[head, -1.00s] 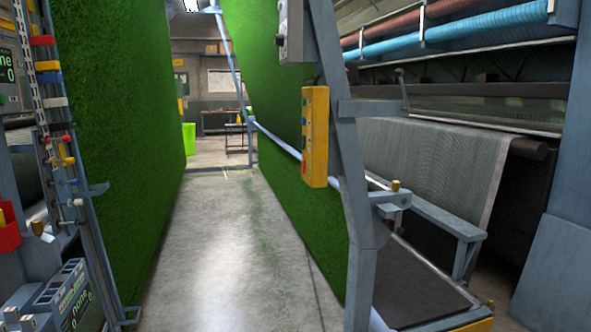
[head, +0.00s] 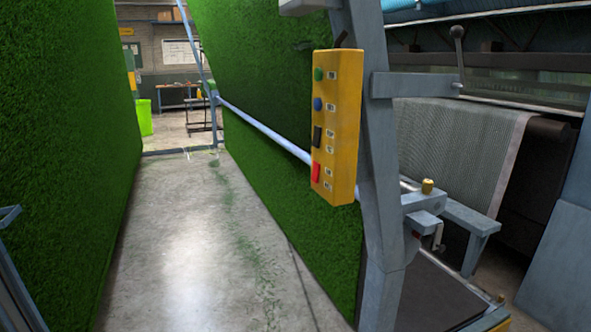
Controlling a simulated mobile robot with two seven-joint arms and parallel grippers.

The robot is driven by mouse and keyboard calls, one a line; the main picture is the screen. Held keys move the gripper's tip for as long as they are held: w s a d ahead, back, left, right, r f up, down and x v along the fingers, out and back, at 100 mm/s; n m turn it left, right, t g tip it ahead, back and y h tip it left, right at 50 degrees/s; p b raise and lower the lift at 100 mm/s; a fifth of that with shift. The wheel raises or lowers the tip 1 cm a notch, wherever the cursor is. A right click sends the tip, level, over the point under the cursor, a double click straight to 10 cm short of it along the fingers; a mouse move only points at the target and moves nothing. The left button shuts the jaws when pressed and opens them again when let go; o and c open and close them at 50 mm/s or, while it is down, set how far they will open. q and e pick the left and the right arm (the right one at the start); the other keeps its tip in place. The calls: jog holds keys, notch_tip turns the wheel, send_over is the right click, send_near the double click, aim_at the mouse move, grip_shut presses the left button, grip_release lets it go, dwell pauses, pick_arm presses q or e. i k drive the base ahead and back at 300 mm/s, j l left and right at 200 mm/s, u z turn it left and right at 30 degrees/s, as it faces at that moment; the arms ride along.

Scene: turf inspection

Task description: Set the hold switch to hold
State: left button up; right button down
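A yellow control box (head: 345,130) hangs on the grey frame post right of the middle in the head view. Its face carries a green button (head: 319,74), a blue button (head: 318,104), a black rocker switch (head: 317,136) and a red switch or button (head: 316,172), one below the other. Small labels sit beside them, too small to read, so I cannot tell which is the hold switch or how it is set. Neither of my grippers shows in the head view.
A green turf sheet (head: 65,130) stands along the left, another (head: 265,100) behind the box. The grey post (head: 385,200) stands right of the box. A lever with a round knob (head: 458,32) and a grey bench (head: 465,217) are at the right.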

aim_at(315, 175)
jog(key=i+j, duration=0.25)
jog(key=i, duration=0.15)
jog(key=i+j, duration=0.25)
jog(key=i, duration=0.2)
jog(key=z, duration=0.05)
